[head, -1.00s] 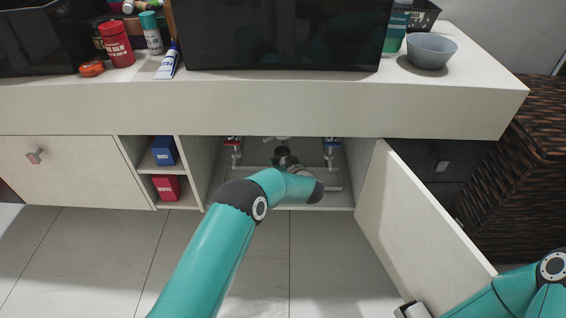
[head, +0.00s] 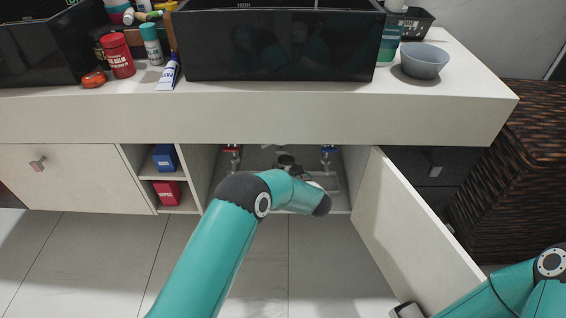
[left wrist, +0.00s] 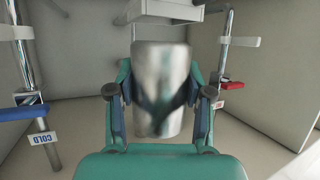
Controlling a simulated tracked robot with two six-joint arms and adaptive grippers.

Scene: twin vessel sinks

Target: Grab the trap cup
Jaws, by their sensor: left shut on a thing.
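The trap cup (left wrist: 160,88) is a shiny metal cylinder in the middle of the left wrist view. My left gripper (left wrist: 160,100) is shut on it, with one teal finger at each side of the cup. In the head view my left arm reaches into the open cabinet under the sink, and its wrist hides much of the grasp. A grey and black end piece (head: 408,311) of my right arm shows at the bottom edge near the open door; its jaws cannot be made out.
The open cabinet door (head: 412,230) stands to the right of my left arm. Supply pipes with red (left wrist: 231,85) and blue (left wrist: 22,112) valves flank the cup. A shelf with blue (head: 165,157) and red (head: 167,193) boxes is left. The floor in front is clear.

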